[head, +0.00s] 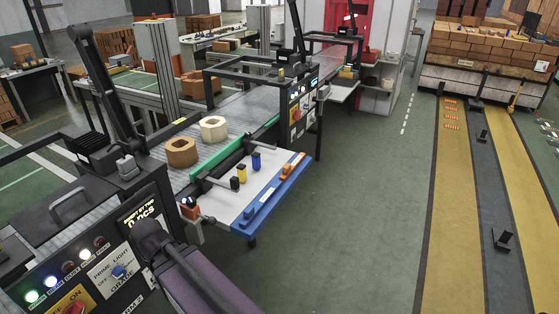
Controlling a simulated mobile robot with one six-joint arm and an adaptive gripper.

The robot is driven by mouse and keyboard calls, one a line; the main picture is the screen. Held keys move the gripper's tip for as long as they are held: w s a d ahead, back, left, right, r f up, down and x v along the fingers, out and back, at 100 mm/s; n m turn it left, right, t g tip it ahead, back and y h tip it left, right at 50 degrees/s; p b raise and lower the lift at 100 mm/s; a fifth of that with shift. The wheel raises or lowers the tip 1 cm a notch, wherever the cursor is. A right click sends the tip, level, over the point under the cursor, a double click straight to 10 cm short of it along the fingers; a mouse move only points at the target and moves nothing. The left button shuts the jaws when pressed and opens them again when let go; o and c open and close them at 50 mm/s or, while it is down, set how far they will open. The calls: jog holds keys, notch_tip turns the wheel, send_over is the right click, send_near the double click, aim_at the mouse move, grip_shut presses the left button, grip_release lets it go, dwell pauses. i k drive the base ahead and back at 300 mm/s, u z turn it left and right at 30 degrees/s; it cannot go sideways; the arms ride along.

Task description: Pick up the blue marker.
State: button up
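A small upright blue object with a dark top (256,161) stands on a pale side tray (222,205) and may be the blue marker. It is too small to be sure. A yellow object with a dark top (241,173) and a dark object (234,183) stand beside it. A lower blue piece (249,213) sits near the tray's front blue edge. A purple and dark arm link, which looks like mine, rises at the bottom centre, short of the tray. My gripper's fingers do not show.
A control panel (90,275) stands at lower left. Orange pieces (291,168) lie at the tray's right end. The green floor (350,220) to the right is clear.

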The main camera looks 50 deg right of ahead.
aim_at(256, 158)
jog(key=z, duration=1.2)
jog(key=k, duration=0.95)
jog(key=u, duration=0.05)
jog(key=i, duration=0.85)
jog(key=z, duration=0.05)
